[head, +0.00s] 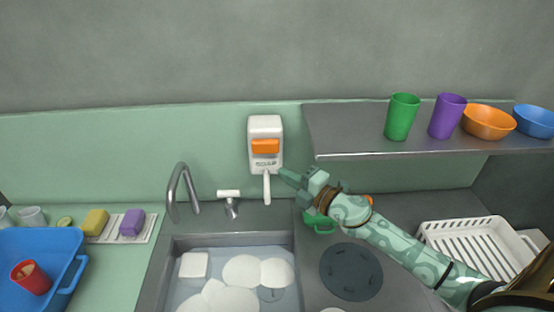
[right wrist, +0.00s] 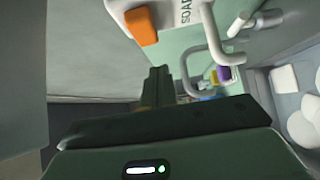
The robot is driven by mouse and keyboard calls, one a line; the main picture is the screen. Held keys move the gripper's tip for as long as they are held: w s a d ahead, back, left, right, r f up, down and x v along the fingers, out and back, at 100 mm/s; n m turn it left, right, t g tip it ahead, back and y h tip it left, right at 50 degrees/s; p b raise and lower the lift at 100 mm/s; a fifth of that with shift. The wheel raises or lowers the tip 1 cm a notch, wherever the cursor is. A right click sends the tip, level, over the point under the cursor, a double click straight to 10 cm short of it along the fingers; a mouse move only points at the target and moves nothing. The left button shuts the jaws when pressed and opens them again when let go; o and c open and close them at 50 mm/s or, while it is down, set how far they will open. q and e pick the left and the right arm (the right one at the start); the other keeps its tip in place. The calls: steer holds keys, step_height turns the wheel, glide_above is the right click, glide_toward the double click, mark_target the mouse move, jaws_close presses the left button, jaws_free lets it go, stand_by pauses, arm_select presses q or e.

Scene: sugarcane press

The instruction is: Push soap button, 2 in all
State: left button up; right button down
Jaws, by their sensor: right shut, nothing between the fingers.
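The white soap dispenser (head: 264,129) hangs on the green wall behind the sink, with an orange button (head: 265,146) on its front and a spout below. My right gripper (head: 284,174) is shut and empty, just right of the spout and lower than the button, apart from the button. In the right wrist view the orange button (right wrist: 141,27) and the dispenser (right wrist: 182,12) show at the top, beyond the shut fingers (right wrist: 158,72). My left gripper is not in view.
A sink (head: 170,262) holds white dishes, with a tall faucet (head: 173,190) behind it. A green item (head: 318,222) is partly hidden under my right arm. A shelf (head: 350,140) with cups and bowls is at right. A white rack (head: 455,240) stands at far right; a blue tub (head: 68,240) is at left.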

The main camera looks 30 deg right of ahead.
mark_target(266, 146)
arm_select(q)
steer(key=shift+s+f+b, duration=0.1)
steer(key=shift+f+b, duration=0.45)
steer(key=shift+b, duration=0.05)
arm_select(e)
steer(key=w, duration=0.7)
steer(key=shift+d, duration=0.25)
steer(key=shift+s, duration=0.1)
